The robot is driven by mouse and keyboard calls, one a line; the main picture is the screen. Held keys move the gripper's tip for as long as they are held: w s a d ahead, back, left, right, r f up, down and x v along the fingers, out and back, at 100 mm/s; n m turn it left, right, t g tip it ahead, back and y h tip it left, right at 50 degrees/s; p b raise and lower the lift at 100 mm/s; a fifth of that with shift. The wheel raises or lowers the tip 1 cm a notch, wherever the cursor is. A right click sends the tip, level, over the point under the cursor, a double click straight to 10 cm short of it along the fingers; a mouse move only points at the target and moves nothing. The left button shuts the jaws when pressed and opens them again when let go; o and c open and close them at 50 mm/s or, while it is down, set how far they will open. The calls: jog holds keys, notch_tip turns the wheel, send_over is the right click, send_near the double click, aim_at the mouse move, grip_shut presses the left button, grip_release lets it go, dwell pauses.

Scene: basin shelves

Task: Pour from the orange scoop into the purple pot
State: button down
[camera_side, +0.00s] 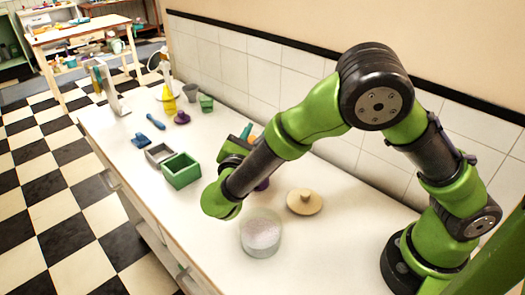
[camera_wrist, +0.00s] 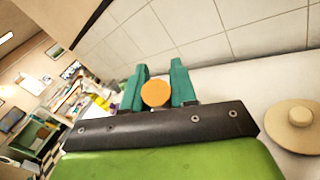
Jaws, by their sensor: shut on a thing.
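My gripper (camera_wrist: 158,88) is shut on the orange scoop (camera_wrist: 155,94), whose round orange end shows between the teal fingers in the wrist view. In the side view, a small orange part of the scoop (camera_side: 253,138) shows beside a teal finger, above the counter. The scoop's bowl and contents are hidden. A purple thing (camera_side: 262,185), likely the purple pot, is mostly hidden behind my arm, below the gripper. Another small purple object (camera_side: 181,118) stands farther back on the counter.
A clear round container of pale grains (camera_side: 261,254) stands at the front. A tan knobbed lid (camera_side: 304,203) lies right of my forearm. A green box (camera_side: 181,172), grey box (camera_side: 159,153), blue items (camera_side: 141,141) and a yellow bottle (camera_side: 169,102) stand left. The tiled wall borders the counter.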

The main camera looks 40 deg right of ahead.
jog(key=shift+s+d+f+m, duration=0.1)
jog(key=shift+s+d+m, duration=0.2)
jog(key=shift+s+m, duration=0.3)
jog(key=shift+s+d+f+m, duration=0.1)
jog(key=shift+s+d+m, duration=0.25)
jog(key=shift+m, duration=0.35)
dwell(2.9)
jog(key=shift+s+d+f+m, duration=0.25)
jog(key=shift+s+m, duration=0.15)
jog(key=shift+m, duration=0.25)
jog(key=shift+s+d+f+m, duration=0.1)
jog(key=shift+s+f+m, duration=0.2)
jog(key=shift+m, duration=0.35)
dwell(2.5)
